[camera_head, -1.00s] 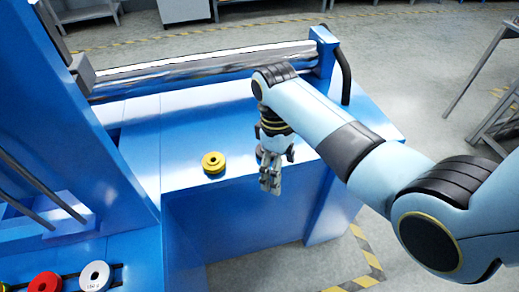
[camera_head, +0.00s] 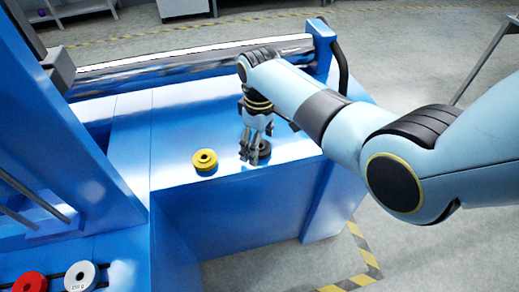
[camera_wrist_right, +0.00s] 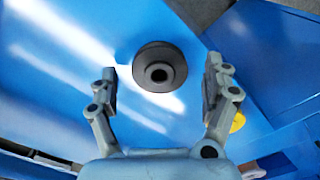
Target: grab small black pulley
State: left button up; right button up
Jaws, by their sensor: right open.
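The small black pulley (camera_wrist_right: 159,68) lies flat on the blue table. In the right wrist view it sits ahead of and between my open right fingers (camera_wrist_right: 160,92), with a gap on both sides. In the head view the pulley (camera_head: 264,149) shows dark and partly hidden behind my right gripper (camera_head: 251,153), whose fingers hang down at its near left side. The right gripper is empty. My left gripper is not in view.
A yellow pulley (camera_head: 204,161) lies on the table left of the gripper. Red (camera_head: 28,285) and white (camera_head: 82,277) pulleys sit at the lower left. A metal roller (camera_head: 190,68) runs along the back. The table's front edge is close.

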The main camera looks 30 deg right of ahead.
jog(key=shift+f, duration=0.35)
jog(key=c, duration=1.3)
